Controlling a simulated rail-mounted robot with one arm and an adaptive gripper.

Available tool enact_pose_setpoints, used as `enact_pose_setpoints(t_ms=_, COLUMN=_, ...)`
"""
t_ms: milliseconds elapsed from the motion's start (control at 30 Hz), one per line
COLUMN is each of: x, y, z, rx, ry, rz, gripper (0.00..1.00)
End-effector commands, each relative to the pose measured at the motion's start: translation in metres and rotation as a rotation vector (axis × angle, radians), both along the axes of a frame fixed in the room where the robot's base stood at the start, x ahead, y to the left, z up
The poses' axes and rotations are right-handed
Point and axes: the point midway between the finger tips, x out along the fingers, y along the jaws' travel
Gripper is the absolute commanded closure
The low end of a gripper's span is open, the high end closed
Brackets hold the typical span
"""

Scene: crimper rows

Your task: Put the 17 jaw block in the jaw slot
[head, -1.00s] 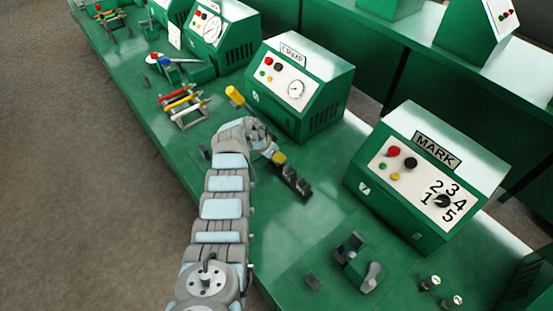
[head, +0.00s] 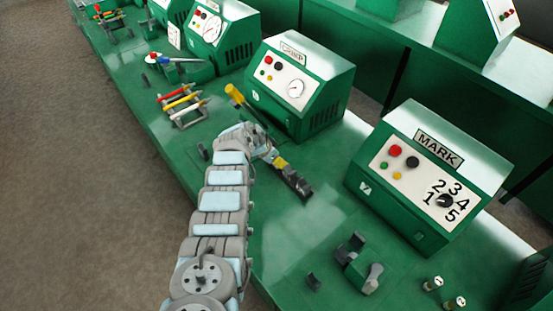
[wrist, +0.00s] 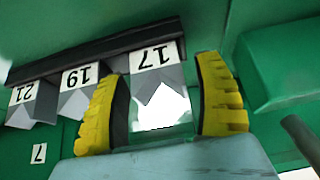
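The 17 jaw block (wrist: 152,73) is a grey block with a notched end and a white label. It sits at the right end of a dark rack (wrist: 95,52) in the wrist view. My gripper (wrist: 158,103) has yellow ridged fingertips, spread apart on either side of the block's notched end, with visible gaps. In the head view my gripper (head: 277,162) is at the upper-left end of the rack (head: 296,183), where the 17 block cannot be told apart. I cannot make out the jaw slot.
The 19 block (wrist: 78,94) and 21 block (wrist: 29,103) share the rack. The CRIMP machine (head: 300,85) stands behind my gripper, with a yellow-handled lever (head: 235,93) at its left. The MARK machine (head: 428,170) is to the right. Bench between rack and MARK is clear.

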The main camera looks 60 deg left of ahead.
Motion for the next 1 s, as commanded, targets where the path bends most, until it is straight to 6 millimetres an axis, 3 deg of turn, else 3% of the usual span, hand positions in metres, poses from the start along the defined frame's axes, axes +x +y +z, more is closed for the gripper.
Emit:
enact_pose_setpoints(t_ms=567, x=-0.002, y=0.000, z=0.007, rx=-0.001, ry=-0.001, rz=0.000, gripper=0.32)
enact_pose_setpoints(t_ms=1000, x=-0.014, y=-0.003, z=0.028, rx=0.000, ry=0.000, rz=0.000, gripper=0.32)
